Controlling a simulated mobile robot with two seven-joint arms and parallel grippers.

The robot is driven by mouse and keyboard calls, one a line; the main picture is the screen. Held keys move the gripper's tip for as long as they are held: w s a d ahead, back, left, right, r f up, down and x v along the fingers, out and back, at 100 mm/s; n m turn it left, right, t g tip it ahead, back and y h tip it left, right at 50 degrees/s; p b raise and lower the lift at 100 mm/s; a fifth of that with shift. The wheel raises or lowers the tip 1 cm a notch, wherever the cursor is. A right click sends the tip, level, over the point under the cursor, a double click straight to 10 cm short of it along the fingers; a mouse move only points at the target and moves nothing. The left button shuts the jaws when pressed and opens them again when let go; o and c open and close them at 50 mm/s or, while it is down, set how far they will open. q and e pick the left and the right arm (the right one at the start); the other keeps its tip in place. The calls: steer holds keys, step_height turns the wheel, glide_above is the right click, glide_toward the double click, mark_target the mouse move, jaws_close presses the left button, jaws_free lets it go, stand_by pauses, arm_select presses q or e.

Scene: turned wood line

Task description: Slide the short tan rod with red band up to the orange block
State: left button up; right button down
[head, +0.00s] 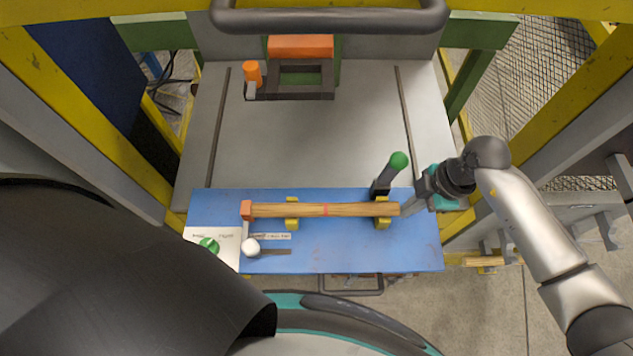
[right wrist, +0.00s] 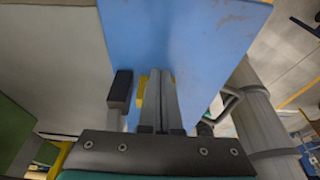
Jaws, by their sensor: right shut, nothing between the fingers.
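The tan rod with a red band (head: 345,210) lies across two yellow rests on the blue board. Its left end appears to meet the orange block (head: 246,209); no gap shows between them. My right gripper (head: 407,209) is shut and empty at the rod's right end, its fingertips at or very near that end; I cannot tell if they touch. In the right wrist view the closed fingers (right wrist: 160,90) point over the blue board and hide the rod. My left gripper is not in view.
Yellow rests (head: 292,222) carry the rod. A green-knobbed lever (head: 397,162) stands just behind the rod's right end, close to my right gripper. A white knob (head: 250,246) and a green dial (head: 209,244) sit at the left. The grey plate (head: 310,140) behind has wide free room.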

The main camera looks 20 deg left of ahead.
step_height(320, 180, up, 10)
steer(key=r, duration=0.1)
steer(key=s+a+b, duration=0.1)
steer(key=s+a, duration=0.1)
steer(key=a, duration=0.4)
steer(key=s+a, duration=0.2)
steer(key=a, duration=0.4)
steer(key=s+a+f+b, duration=0.1)
steer(key=s+a, duration=0.1)
steer(key=a, duration=0.4)
steer(key=shift+s+b, duration=0.25)
steer(key=shift+b, duration=0.05)
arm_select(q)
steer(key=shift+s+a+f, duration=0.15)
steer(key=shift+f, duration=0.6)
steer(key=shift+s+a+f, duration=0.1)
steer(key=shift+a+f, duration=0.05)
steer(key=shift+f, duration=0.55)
arm_select(e)
steer(key=shift+s+a, duration=0.3)
steer(key=shift+a, duration=0.35)
